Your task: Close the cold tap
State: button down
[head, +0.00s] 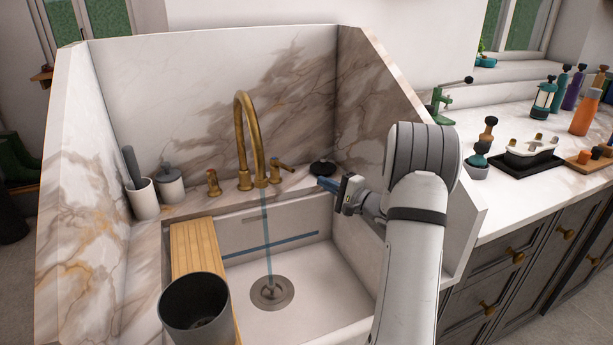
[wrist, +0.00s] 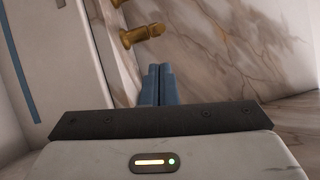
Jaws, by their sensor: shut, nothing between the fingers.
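The brass faucet (head: 242,140) stands at the back of the sink. A blue-tinted water stream (head: 266,230) runs from its spout to the drain (head: 271,292). The cold tap (head: 284,167), a brass handle with a blue-dark tip, is right of the spout. The hot tap (head: 213,183), with a red mark, is left of it. My gripper (head: 328,185) is shut and empty, over the sink's right back corner, right of the cold tap and apart from it. In the wrist view the shut fingers (wrist: 157,85) point toward a brass fitting (wrist: 143,34), apparently the cold tap.
A black round object (head: 322,167) sits on the ledge behind my gripper. A wooden board (head: 198,248) and a dark pot (head: 194,308) are at the sink's left. Marble walls (head: 385,75) enclose the back and sides. The basin's middle is clear.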

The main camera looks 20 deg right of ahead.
aim_at(283, 166)
jog(key=x, duration=0.9)
jog(key=shift+w, duration=0.25)
jog(key=shift+a, duration=0.1)
